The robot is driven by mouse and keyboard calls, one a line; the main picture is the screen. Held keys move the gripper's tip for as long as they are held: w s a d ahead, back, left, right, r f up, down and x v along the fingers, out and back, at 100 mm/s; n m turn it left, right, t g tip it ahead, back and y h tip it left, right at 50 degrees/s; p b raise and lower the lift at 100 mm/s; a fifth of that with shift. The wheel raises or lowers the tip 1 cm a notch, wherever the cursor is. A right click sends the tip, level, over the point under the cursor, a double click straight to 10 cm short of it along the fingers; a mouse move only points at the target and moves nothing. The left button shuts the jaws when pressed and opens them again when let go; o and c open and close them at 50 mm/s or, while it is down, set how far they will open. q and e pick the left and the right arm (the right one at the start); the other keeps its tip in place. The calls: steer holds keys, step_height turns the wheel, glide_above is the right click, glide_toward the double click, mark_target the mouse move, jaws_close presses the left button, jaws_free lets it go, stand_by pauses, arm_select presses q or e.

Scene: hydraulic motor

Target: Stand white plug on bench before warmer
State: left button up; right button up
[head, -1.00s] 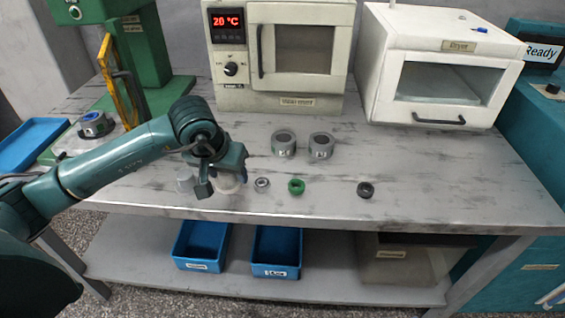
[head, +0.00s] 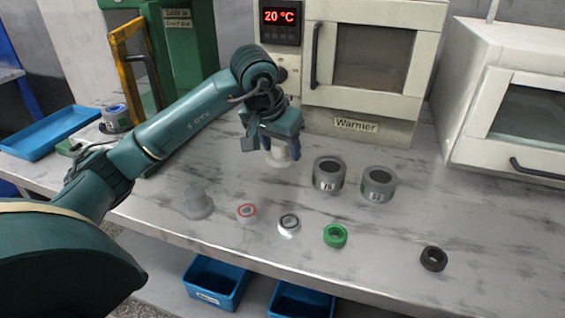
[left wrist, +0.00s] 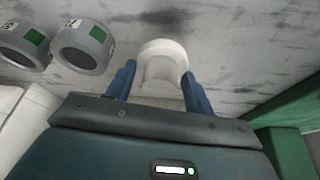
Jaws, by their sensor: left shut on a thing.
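The white plug (head: 280,157) is between the fingers of my left gripper (head: 274,142), just in front of the warmer (head: 356,126). In the left wrist view the plug (left wrist: 162,62) shows its round wide end pointing away from me, with both blue fingers (left wrist: 160,85) shut on its sides. It looks upright, at or just above the bench (head: 390,215); I cannot tell if it touches. The warmer's door is closed and its display reads 20 °C. My right gripper is not in view.
Two grey cylinders (head: 328,174) (head: 378,185) stand right of the plug.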

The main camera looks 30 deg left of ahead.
mark_target(281, 159)
arm_select(q)
step_height(281, 159, down, 3)
steer(key=shift+f+b, duration=0.2)
steer(key=shift+b, duration=0.1)
steer(key=shift+f, duration=0.15)
steer(key=o, duration=1)
